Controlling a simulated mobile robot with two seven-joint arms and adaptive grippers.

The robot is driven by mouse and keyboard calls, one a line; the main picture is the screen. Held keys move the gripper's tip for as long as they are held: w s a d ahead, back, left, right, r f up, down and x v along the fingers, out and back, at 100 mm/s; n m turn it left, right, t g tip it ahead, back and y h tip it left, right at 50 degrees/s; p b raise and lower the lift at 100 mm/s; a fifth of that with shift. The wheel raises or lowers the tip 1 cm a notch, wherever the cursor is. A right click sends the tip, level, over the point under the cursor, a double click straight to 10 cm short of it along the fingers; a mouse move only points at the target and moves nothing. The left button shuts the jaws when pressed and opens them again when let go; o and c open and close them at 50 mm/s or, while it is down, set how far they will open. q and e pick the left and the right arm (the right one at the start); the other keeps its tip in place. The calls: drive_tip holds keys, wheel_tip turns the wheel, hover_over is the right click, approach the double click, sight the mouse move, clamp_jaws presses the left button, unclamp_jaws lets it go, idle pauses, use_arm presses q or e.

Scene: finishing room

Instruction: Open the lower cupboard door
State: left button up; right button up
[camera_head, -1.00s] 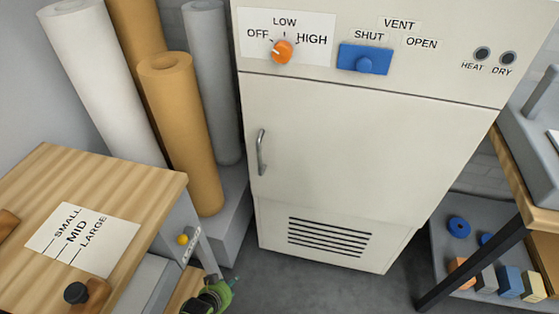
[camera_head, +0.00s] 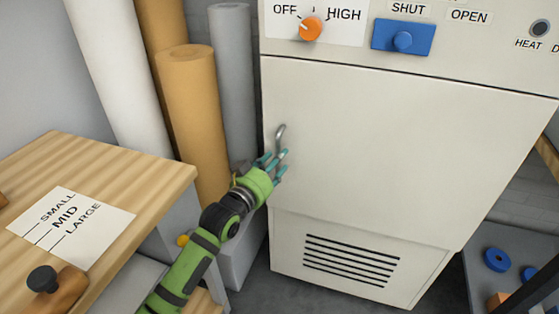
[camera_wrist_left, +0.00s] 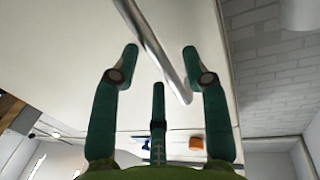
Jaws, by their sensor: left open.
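The lower cupboard door (camera_head: 390,150) is a cream panel on the tall cabinet and looks shut. Its metal bar handle (camera_head: 281,136) stands upright near the door's left edge. My left gripper (camera_head: 277,170) is green with teal fingers and is at the lower part of the handle. In the left wrist view, the handle (camera_wrist_left: 155,50) runs slantwise between the spread fingers of the left gripper (camera_wrist_left: 160,65). The fingers are open and not closed on the bar. I cannot tell whether any finger touches it. My right gripper is not in view.
Above the door are an orange knob (camera_head: 311,28) and a blue slider (camera_head: 403,38). Tall rolls (camera_head: 195,120) stand close on the left. A wooden-topped bench (camera_head: 150,172) is at the left front. A shelf with blue rings (camera_head: 497,259) is at the right.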

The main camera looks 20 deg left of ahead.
use_arm(q)
drive_tip(key=shift+x, duration=0.95)
clamp_jaws()
drive_tip(key=shift+s+f, duration=0.1)
drive_tip(key=shift+s, duration=0.05)
